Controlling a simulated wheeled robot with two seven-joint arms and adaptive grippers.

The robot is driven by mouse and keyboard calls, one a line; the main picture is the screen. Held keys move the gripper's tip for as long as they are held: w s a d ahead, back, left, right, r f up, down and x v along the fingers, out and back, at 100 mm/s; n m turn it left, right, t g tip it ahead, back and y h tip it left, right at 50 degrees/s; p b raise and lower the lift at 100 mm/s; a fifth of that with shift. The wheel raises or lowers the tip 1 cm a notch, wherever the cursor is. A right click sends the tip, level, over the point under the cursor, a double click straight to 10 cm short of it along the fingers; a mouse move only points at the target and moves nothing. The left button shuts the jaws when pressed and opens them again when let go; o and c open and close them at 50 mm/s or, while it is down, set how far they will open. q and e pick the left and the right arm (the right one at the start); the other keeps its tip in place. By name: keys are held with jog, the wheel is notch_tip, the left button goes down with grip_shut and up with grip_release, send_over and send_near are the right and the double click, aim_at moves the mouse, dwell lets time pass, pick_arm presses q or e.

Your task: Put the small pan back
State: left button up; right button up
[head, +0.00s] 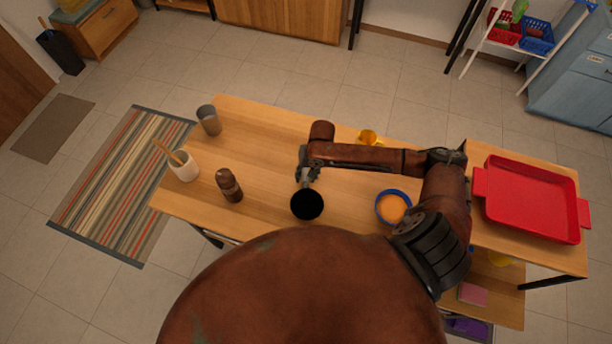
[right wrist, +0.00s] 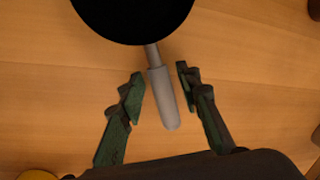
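The small pan (head: 307,205) is black and round with a grey handle, and it sits on the wooden table near the front edge. In the right wrist view the pan (right wrist: 132,12) is at the top, with its grey handle (right wrist: 162,98) pointing down between my fingers. My right gripper (head: 306,180) is over the handle. In the right wrist view its two fingers (right wrist: 160,85) stand apart on either side of the handle, with a gap on both sides. My left gripper is not in view.
An orange-filled blue bowl (head: 392,208) and a yellow mug (head: 368,138) stand right of the pan. A brown shaker (head: 229,185), a white utensil pot (head: 184,167) and a grey cup (head: 209,120) stand left. A red tray (head: 530,198) lies at the right end.

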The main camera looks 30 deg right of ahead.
jog(key=shift+r, duration=0.15)
notch_tip(320, 180, up, 12)
jog(key=d+p, duration=0.1)
jog(key=d, duration=0.1)
jog(key=shift+s, duration=0.35)
jog(key=shift+d, duration=0.1)
dwell(0.4)
